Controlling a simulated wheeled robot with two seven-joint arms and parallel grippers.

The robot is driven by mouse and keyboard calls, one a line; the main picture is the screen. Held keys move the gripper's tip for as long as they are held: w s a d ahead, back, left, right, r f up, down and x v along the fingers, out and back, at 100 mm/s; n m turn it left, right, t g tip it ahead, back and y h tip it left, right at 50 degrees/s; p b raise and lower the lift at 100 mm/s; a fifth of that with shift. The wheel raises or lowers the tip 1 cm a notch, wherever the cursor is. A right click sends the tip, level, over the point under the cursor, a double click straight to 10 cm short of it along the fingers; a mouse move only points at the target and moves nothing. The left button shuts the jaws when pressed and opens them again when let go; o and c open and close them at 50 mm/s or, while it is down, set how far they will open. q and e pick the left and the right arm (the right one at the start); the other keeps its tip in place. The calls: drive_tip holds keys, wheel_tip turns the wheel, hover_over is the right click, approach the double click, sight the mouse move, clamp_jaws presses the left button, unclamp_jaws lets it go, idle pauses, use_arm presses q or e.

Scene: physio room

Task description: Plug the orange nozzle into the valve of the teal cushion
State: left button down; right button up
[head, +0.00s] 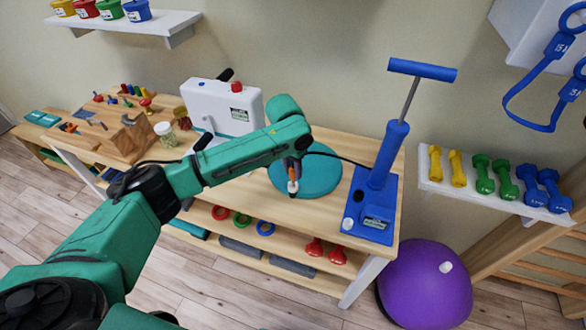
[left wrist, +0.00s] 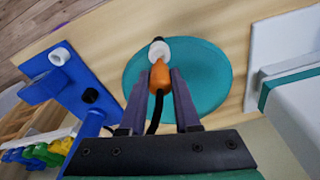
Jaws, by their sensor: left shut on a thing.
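The teal cushion (head: 318,174) is a flat round disc lying on the wooden bench; it also shows in the left wrist view (left wrist: 205,62). My left gripper (head: 293,174) is over the cushion's left part. In the left wrist view its two dark fingers (left wrist: 160,88) are shut on the orange nozzle (left wrist: 160,77), with a black hose trailing back between them. A white valve-like piece (left wrist: 159,50) shows directly beyond the nozzle's front end. They overlap in the picture; I cannot tell whether the nozzle is inside it. My right gripper is not in view.
A blue hand pump (head: 378,190) stands on the bench right of the cushion. A white device (head: 222,108) stands behind my left forearm. A wooden board with pegs and a jar (head: 166,134) is further left. A purple ball (head: 425,285) is on the floor.

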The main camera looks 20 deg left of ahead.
use_arm(q)
drive_tip(key=shift+f, duration=0.95)
drive_tip(key=shift+f, duration=0.3)
drive_tip(key=c, duration=0.5)
unclamp_jaws()
drive_tip(key=shift+c, duration=0.2)
wheel_tip(320, 180, up, 7)
drive_tip(key=p, duration=0.8)
drive_tip(key=shift+r+p, duration=0.1)
drive_tip(key=shift+p, duration=0.2)
